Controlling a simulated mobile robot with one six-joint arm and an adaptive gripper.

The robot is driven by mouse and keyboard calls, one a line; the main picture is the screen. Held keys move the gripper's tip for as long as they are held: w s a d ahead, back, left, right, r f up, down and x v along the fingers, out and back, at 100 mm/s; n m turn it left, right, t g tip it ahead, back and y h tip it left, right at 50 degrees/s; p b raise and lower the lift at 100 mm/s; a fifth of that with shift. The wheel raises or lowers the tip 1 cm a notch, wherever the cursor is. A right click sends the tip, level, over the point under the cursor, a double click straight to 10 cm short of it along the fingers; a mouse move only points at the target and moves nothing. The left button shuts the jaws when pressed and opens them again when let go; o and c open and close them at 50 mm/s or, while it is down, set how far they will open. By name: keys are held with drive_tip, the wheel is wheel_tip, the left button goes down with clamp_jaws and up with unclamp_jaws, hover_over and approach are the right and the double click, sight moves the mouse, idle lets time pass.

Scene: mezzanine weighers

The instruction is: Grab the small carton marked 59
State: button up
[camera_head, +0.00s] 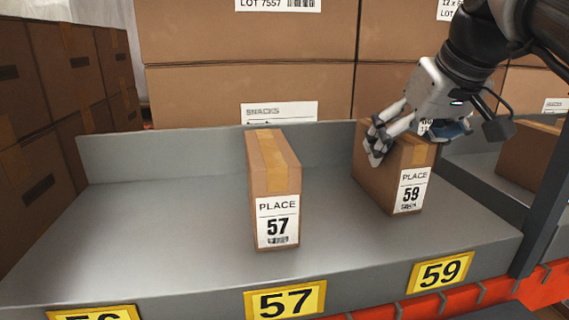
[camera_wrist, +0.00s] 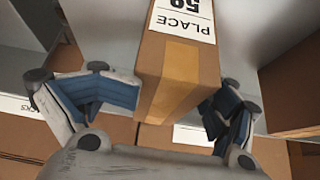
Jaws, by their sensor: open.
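The small carton marked 59 (camera_head: 384,176) stands upright on the grey shelf, behind the yellow 59 label (camera_head: 440,272). Its white label reads PLACE 59. My gripper (camera_head: 408,135) is at the top of this carton, coming from the upper right. In the wrist view the carton (camera_wrist: 180,75) lies between the two blue-padded fingers of my open gripper (camera_wrist: 160,108). Whether the right finger touches the carton I cannot tell. The carton's far top edge is partly hidden behind my gripper in the head view.
A similar carton marked 57 (camera_head: 273,190) stands to the left on the same shelf (camera_head: 170,225). Large stacked boxes (camera_head: 250,90) stand behind the low back wall. A dark post (camera_head: 545,205) and another carton (camera_head: 527,158) are at the right. The shelf left of 57 is clear.

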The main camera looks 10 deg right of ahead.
drive_tip(key=shift+x, duration=1.15)
drive_tip(key=shift+f, duration=0.25)
drive_tip(key=shift+r, duration=0.15)
drive_tip(key=c, duration=1.4)
